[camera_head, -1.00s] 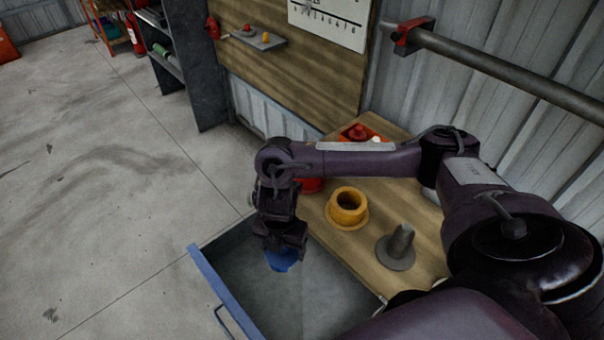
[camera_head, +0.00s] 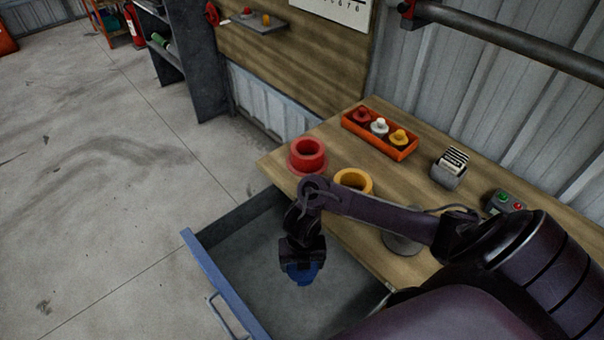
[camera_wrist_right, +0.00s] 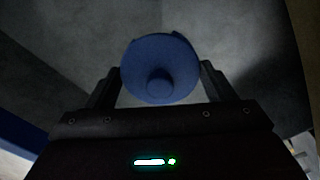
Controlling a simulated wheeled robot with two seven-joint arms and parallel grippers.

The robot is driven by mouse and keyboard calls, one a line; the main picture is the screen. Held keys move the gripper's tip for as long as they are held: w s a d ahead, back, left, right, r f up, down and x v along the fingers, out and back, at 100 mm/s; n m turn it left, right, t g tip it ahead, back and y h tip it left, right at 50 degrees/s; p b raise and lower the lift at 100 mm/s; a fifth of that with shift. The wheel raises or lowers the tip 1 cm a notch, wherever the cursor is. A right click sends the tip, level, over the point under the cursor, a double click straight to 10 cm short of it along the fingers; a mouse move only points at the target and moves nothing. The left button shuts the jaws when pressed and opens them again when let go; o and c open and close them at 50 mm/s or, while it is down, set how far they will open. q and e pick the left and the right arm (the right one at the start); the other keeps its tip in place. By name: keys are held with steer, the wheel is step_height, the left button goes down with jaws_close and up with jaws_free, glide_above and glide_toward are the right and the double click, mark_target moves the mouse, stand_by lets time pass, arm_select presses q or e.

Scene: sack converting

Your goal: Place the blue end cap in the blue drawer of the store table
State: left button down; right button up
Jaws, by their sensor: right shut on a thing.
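The blue end cap (camera_head: 302,273) is held in my right gripper (camera_head: 301,262). In the right wrist view the end cap (camera_wrist_right: 160,70) is a round blue disc with a small knob, between the two fingers (camera_wrist_right: 160,88). The blue drawer (camera_head: 222,284) is pulled open at the front of the wooden store table (camera_head: 300,136). The end cap is over the grey drawer interior; whether it touches the floor of the drawer, I cannot tell. My left gripper is not in view.
A red collar (camera_head: 307,157) and a yellow collar (camera_head: 353,181) stand on the table, with a grey flanged piece (camera_head: 402,243) partly hidden by my arm. An orange tray (camera_head: 379,134) holds red, white and yellow caps. A card holder (camera_head: 449,168) and button box (camera_head: 504,202) stand farther right.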

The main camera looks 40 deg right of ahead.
mark_target(302, 274)
steer(key=shift+w+f+b, duration=0.1)
steer(key=shift+f+b, duration=0.5)
steer(key=shift+f, duration=2.6)
steer(key=shift+f, duration=0.15)
steer(key=o, duration=1)
